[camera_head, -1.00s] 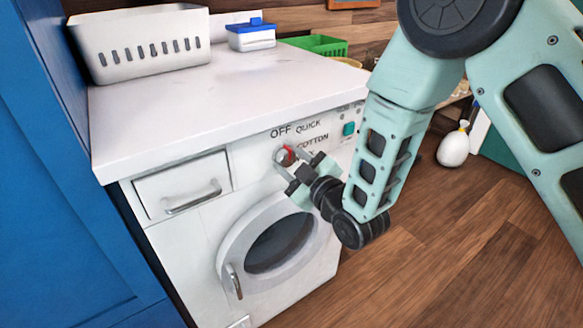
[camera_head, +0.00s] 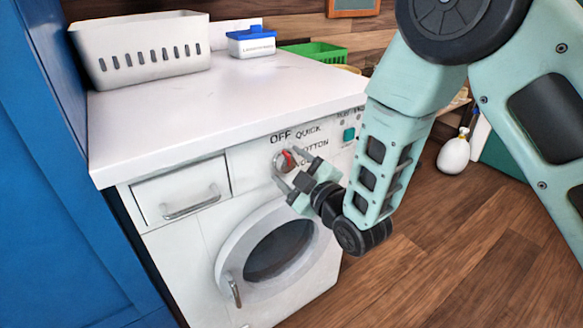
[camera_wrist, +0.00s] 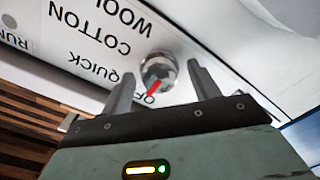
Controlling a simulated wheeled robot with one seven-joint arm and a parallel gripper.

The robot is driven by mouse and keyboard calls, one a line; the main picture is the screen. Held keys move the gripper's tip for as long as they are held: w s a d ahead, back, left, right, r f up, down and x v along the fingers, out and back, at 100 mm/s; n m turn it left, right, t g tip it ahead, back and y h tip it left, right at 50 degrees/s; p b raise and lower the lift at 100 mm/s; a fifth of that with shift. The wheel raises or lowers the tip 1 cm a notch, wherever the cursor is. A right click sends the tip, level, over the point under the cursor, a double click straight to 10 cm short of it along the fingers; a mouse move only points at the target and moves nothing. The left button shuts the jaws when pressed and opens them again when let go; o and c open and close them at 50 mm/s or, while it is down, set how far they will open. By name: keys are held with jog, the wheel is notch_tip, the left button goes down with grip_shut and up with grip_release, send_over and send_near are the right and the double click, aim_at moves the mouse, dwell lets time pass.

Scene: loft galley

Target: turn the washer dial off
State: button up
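The washer (camera_head: 215,240) is white, with a front panel of printed labels. Its dial (camera_head: 284,161) is a round silvery knob with a red mark, just below the OFF label (camera_head: 280,135). In the wrist view the dial (camera_wrist: 158,68) sits between my fingertips, with a visible gap on each side. Its red mark slants down-left beside the partly hidden OFF label (camera_wrist: 149,99); I cannot tell whether it lines up exactly. My gripper (camera_wrist: 160,78) is open, its fingers on either side of the dial; it also shows in the head view (camera_head: 287,168).
A detergent drawer (camera_head: 180,190) and a round door (camera_head: 277,250) lie left of and below the dial. A blue cabinet (camera_head: 60,200) borders the left.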

jog(key=p+v, duration=0.5)
jog(key=v, duration=0.7)
dwell(0.4)
dwell(0.3)
